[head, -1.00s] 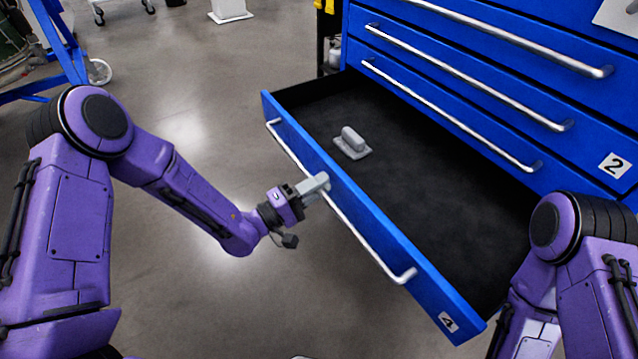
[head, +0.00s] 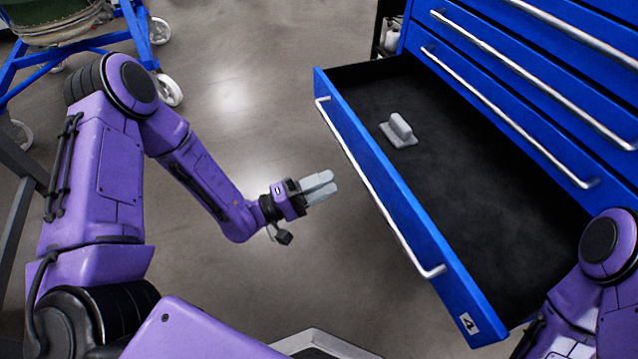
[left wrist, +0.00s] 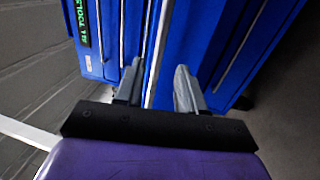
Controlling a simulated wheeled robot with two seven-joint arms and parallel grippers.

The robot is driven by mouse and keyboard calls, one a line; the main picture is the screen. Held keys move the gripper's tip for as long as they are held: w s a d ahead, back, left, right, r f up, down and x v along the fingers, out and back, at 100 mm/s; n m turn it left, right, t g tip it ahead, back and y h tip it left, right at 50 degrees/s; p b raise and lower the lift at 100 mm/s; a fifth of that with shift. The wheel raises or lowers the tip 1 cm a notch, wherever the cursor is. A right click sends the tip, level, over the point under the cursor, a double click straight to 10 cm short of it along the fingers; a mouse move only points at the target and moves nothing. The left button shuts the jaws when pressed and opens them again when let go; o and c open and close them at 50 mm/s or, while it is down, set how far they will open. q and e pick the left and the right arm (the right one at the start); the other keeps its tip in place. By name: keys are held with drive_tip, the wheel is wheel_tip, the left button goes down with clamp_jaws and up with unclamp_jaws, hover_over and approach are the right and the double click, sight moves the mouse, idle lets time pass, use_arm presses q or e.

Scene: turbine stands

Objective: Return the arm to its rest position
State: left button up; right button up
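My left arm (head: 205,185) reaches in from the left, bent at the elbow. Its gripper (head: 332,182) is empty, with the two grey fingers apart, over the floor just left of the open drawer's handle (head: 390,225). A gap shows between fingers and handle. In the left wrist view the spread fingers (left wrist: 158,68) stand before blue drawer fronts, with a silver bar seen between them. My right arm (head: 600,270) shows only in part at the right edge, and its gripper is out of view.
The drawer marked 4 (head: 460,300) is pulled out, with a grey block-like part (head: 399,130) on its dark bottom. The blue cabinet (head: 560,60) fills the upper right. A blue wheeled frame (head: 75,55) stands upper left. Floor between is clear.

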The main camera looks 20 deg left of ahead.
use_arm(q)
drive_tip(key=shift+v, duration=0.9)
